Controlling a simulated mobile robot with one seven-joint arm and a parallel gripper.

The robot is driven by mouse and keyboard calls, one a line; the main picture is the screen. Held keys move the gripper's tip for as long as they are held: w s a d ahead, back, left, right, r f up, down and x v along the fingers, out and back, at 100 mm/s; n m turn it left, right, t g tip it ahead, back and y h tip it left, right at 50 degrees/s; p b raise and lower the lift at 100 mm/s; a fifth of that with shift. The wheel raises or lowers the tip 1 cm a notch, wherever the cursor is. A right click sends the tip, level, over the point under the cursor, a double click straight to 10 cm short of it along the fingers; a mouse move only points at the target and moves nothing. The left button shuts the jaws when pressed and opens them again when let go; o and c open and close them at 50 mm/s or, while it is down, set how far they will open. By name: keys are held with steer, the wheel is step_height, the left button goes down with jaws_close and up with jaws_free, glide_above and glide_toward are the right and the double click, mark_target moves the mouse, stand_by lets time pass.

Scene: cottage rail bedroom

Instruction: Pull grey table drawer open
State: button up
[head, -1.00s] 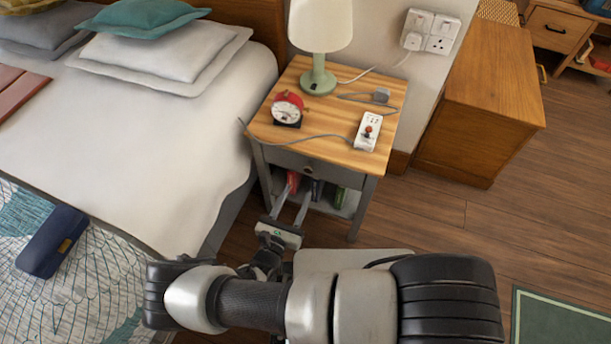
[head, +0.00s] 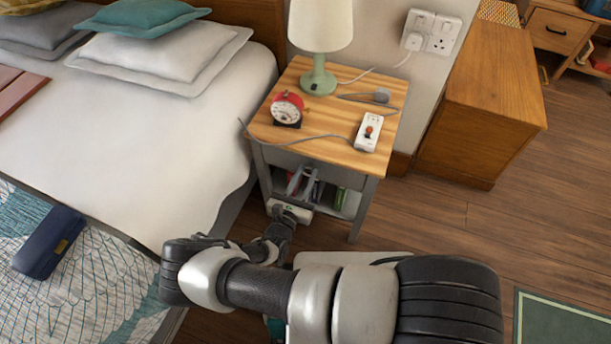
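The grey bedside table (head: 364,206) has a light wood top and stands beside the bed. Its grey drawer front (head: 345,176) is under the top and looks closed. A small round knob showed at its middle earlier; now I cannot make it out behind the fingers. My gripper (head: 302,177) is in front of the table, with its two fingers reaching up toward the middle of the drawer front. The fingers look apart, with a narrow gap. Whether they touch the knob is too small to tell.
A green lamp (head: 319,75), a red alarm clock (head: 287,109) and a white power strip (head: 368,131) with a cable are on the tabletop. Books (head: 340,198) stand on the shelf below. The bed (head: 150,140) is close on the left; floor (head: 450,230) is clear at right.

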jaws_close()
steer(key=shift+s, duration=0.15)
steer(key=v, duration=2.1)
steer(key=shift+s+a+b, duration=0.15)
steer(key=shift+s+b, duration=0.2)
steer(key=shift+b, duration=0.1)
steer(key=o, duration=0.7)
jaws_free()
steer(key=shift+r, duration=0.1)
steer(key=v, duration=1.7)
steer(key=shift+s, duration=0.15)
